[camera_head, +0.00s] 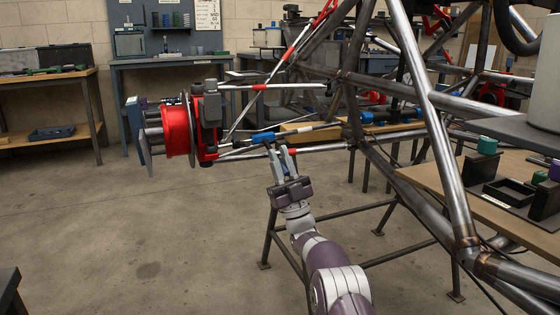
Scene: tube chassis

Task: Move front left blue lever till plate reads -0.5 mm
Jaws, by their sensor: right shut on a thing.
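The blue lever (263,138) is on a slim rod that runs from the red hub assembly (178,132) right toward the tube chassis (352,78). My right gripper (281,149) reaches up from below, its fingertips at the right end of the lever's blue part, and it is shut on the lever. The fingers partly hide the contact. A grey plate-like disc (187,98) stands upright at the hub. No millimetre reading can be made out. My left gripper is not in view.
Red-banded links (259,87) run above the lever, and a lower rod passes just below it. Chassis tubes rise close to the right of my arm. A wooden bench (440,190) with a black tray (508,192) stands at right.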

